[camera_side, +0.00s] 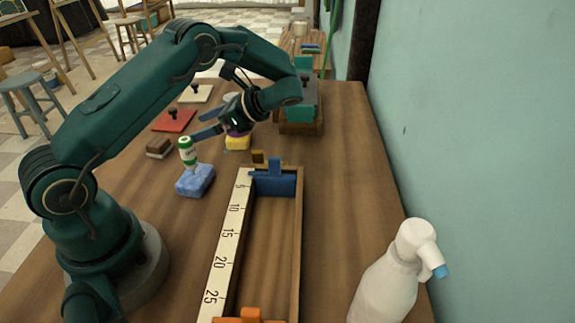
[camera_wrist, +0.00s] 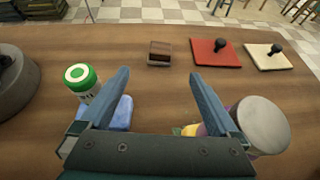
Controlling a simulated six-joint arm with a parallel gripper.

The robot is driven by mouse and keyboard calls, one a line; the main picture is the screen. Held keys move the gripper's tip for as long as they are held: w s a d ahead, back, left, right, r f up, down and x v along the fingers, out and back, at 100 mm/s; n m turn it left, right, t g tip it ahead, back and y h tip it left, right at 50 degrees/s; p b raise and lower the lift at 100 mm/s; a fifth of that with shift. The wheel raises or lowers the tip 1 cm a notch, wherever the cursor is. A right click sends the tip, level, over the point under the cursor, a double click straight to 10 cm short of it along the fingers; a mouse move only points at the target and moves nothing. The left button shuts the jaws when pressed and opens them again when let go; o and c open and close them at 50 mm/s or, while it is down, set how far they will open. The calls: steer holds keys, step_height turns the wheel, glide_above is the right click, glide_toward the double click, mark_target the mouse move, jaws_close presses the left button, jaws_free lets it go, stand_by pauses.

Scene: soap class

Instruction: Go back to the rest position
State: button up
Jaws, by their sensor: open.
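My gripper (camera_side: 208,125) is open and empty above the wooden table (camera_side: 342,150), pointing toward the left side of it in the side view. In the wrist view my gripper (camera_wrist: 158,88) has its two blue-grey fingers spread wide with bare table between them. A white bottle with a green cap (camera_side: 188,152) stands on or just behind a blue block (camera_side: 196,181), below and left of the fingers. In the wrist view the bottle (camera_wrist: 82,80) is beside the left finger, and the blue block (camera_wrist: 122,113) is partly hidden by it.
A yellow and purple block (camera_side: 238,142) is under my wrist. A brown block (camera_side: 159,147), red pad (camera_side: 174,120) and cream pad (camera_side: 196,93) lie farther back. A wooden tray with a ruler edge (camera_side: 230,245) and a white spray bottle (camera_side: 390,285) are nearer. A grey cylinder (camera_wrist: 262,122) is right of the fingers.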

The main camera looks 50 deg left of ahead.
steer(key=shift+w+d+n+h, duration=0.1)
steer(key=shift+d+n+h, duration=0.25)
steer(key=shift+h, duration=0.15)
steer(key=s+d+r+n+t+h, duration=0.4)
steer(key=d+n+t, duration=0.1)
steer(key=d, duration=0.4)
steer(key=s+d+r+n+t+h, duration=0.4)
steer(key=d+t, duration=0.3)
steer(key=d, duration=0.3)
steer(key=shift+s+r+n+t+h, duration=0.4)
steer(key=shift+s+r+h, duration=0.2)
steer(key=shift+r, duration=0.2)
